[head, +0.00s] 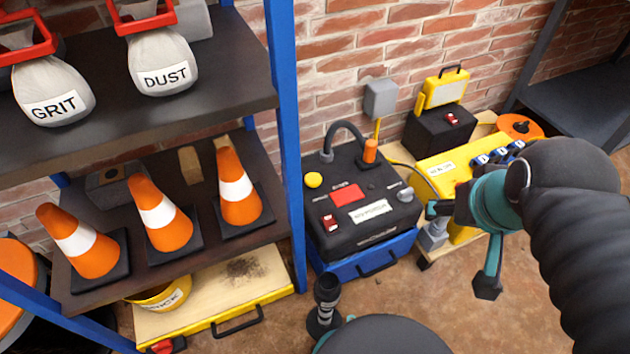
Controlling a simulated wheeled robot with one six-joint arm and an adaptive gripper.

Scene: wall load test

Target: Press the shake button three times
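A black machine box (350,225) stands on a blue base by the brick wall. Its top has a round yellow button (313,180), a red panel (351,194), a red switch (331,223), a white label (370,211) and a grey knob (405,194). The small lettering is too blurred for me to tell which control is the shake button. My gripper (461,247) is right of the box, its two dark fingertips spread apart and nothing seen between them. It is apart from the yellow button and partly hides the yellow unit behind.
A blue-posted shelf (287,140) at left holds several traffic cones (165,215) and bags marked GRIT (52,97) and DUST (162,65). A yellow unit (450,168) with blue switches stands right of the box. A dark stand (326,300) is in front. Brown floor shows at lower right.

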